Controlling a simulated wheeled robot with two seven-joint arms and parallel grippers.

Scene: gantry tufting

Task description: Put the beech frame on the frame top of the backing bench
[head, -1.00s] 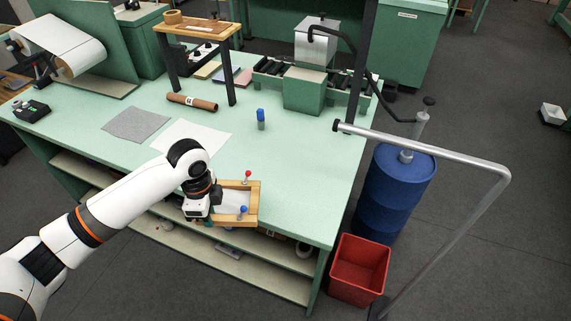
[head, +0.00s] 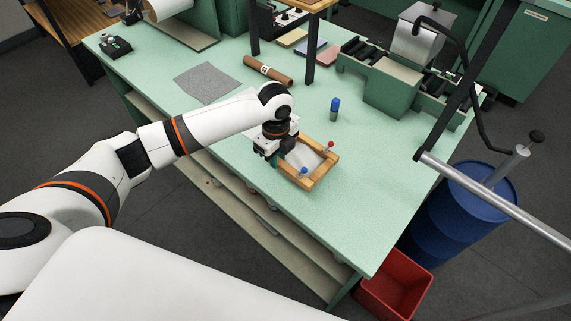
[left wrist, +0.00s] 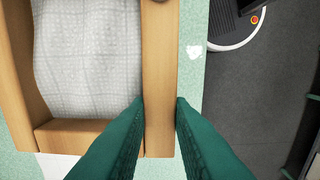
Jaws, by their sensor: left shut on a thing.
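The beech frame (head: 318,175) is a light wooden rectangle around pale cloth, with a red-headed pin and a blue-headed pin at it. My left gripper (head: 281,156) is shut on one side bar of it; the left wrist view shows the green fingers (left wrist: 160,112) on either side of that bar (left wrist: 160,60). The frame is over the front part of the green backing bench (head: 352,212); I cannot tell whether it touches. A wooden top (head: 318,4) on black legs stands at the bench's back, cut off by the picture's edge. My right gripper is not in view.
A blue-capped bottle (head: 335,108) stands behind the frame. A brown roll (head: 268,71) and grey sheet (head: 207,83) lie farther back. A green roller unit (head: 395,88) is at back right. A metal rail (head: 490,191), blue drum (head: 460,215) and red bin (head: 395,287) are at right.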

